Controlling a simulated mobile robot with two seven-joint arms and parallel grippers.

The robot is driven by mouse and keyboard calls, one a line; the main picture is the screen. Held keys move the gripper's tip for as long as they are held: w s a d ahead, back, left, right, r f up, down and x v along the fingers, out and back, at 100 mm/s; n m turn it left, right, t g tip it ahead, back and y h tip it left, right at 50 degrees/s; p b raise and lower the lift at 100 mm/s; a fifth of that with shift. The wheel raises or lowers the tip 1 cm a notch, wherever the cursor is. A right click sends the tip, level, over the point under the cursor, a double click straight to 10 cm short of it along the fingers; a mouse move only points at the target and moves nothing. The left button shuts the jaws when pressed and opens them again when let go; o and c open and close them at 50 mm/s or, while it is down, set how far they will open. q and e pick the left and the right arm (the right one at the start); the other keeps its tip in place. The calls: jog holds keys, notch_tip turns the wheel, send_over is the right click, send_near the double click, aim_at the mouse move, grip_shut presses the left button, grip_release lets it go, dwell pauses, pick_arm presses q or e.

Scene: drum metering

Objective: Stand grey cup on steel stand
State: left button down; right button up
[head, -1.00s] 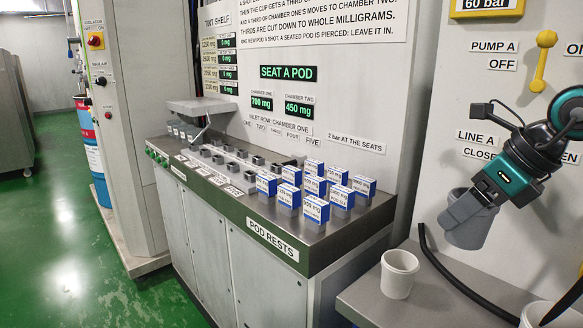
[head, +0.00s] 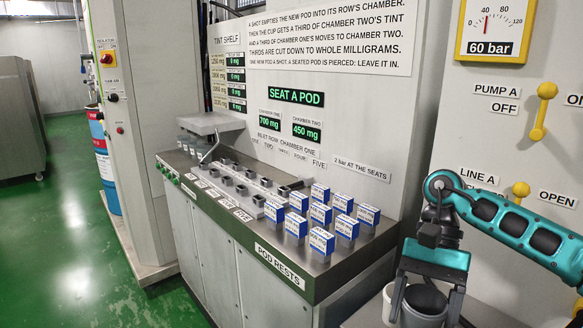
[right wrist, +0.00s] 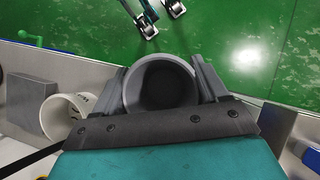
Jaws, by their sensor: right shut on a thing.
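My right gripper (head: 427,292) is shut on the grey cup (head: 424,310) at the lower right of the head view. One finger is on each side of the cup. In the right wrist view the cup (right wrist: 163,88) sits between the fingers, its dark open mouth facing the camera. It looks empty, and its lower part is hidden. A flat steel plate on a bent support (head: 207,123) rises from the far left end of the counter, with several small grey containers beneath it. I cannot tell for sure that this is the steel stand. My left gripper is not in view.
A white cup (right wrist: 68,117) is on the side bench near the grey cup; in the head view it (head: 388,304) is partly hidden. Blue-and-white pods (head: 322,241) crowd the counter's near end. The green floor (head: 80,240) is clear at left.

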jog(key=n+h, duration=0.1)
jog(key=n, duration=0.1)
jog(key=s+n+h+p, duration=0.1)
jog(key=s+a+n+h, duration=0.1)
jog(key=n, duration=0.1)
jog(key=shift+f+n+g+p, duration=0.25)
jog(key=shift+n+g+p, duration=0.05)
jog(key=shift+g, duration=0.1)
jog(key=shift+s+d+f, duration=0.1)
jog(key=shift+s+d, duration=0.05)
jog(key=shift+s, duration=0.05)
